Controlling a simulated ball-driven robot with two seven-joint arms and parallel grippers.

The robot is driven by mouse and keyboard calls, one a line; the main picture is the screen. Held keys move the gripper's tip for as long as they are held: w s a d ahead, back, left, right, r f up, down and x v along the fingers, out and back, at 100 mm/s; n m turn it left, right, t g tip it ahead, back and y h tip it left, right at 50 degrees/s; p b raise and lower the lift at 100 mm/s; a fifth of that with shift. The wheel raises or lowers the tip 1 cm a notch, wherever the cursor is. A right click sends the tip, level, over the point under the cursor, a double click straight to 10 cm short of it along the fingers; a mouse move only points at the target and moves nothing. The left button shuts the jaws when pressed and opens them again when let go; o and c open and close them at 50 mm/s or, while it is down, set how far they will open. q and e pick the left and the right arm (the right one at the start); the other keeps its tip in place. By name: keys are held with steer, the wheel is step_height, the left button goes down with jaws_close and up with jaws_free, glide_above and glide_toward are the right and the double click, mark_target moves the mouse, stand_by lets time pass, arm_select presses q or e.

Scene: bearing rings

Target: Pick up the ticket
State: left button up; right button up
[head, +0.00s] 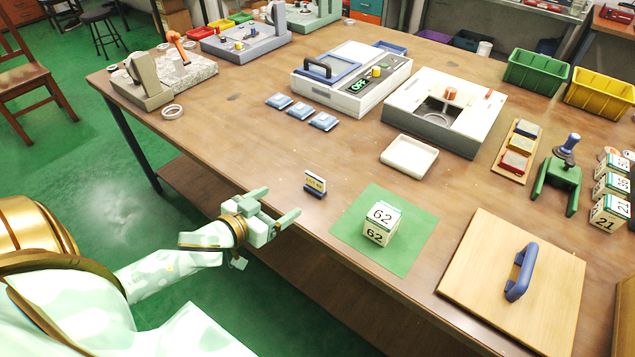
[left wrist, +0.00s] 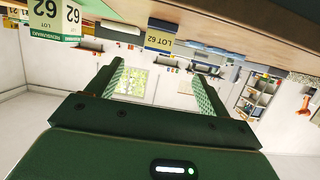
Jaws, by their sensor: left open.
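The ticket (head: 314,182), a small pale and yellow card with dark print, stands upright in a dark blue holder (head: 314,193) near the table's front edge. In the left wrist view the ticket (left wrist: 160,41) appears upside down and reads LOT 62; its blue holder (left wrist: 162,25) is above it in the picture. My left gripper (head: 282,202) is open and empty, just left of the ticket and apart from it, at the table's front edge. Its two fingers also show in the left wrist view (left wrist: 158,72), with the ticket beyond their tips. My right gripper is not in view.
A white box marked 62 (head: 381,224) stands on a green mat (head: 412,250) right of the ticket. A wooden board with a blue handle (head: 520,272) lies further right. A white tray (head: 409,157) and blue-grey pads (head: 301,111) lie behind. The table around the ticket is clear.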

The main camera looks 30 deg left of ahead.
arm_select(q)
steer(key=b, duration=0.1)
glide_toward(314, 181)
steer(key=shift+w+a+f, duration=0.1)
steer(key=shift+w+f, duration=0.15)
steer(key=shift+f, duration=0.15)
steer(key=b+x, duration=0.1)
steer(key=x, duration=0.2)
steer(key=shift+w, duration=0.25)
steer(key=shift+w+f+b, duration=0.15)
steer(key=shift+w+b, duration=0.15)
steer(key=shift+w, duration=0.3)
steer(key=b+x, duration=0.2)
steer(key=x, duration=0.3)
steer(key=shift+w, duration=0.1)
steer(key=shift+r, duration=0.3)
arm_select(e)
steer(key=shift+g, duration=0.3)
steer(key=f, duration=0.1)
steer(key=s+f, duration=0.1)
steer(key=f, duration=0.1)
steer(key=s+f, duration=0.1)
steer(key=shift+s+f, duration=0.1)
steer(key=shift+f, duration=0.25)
arm_select(q)
steer(key=c, duration=1.1)
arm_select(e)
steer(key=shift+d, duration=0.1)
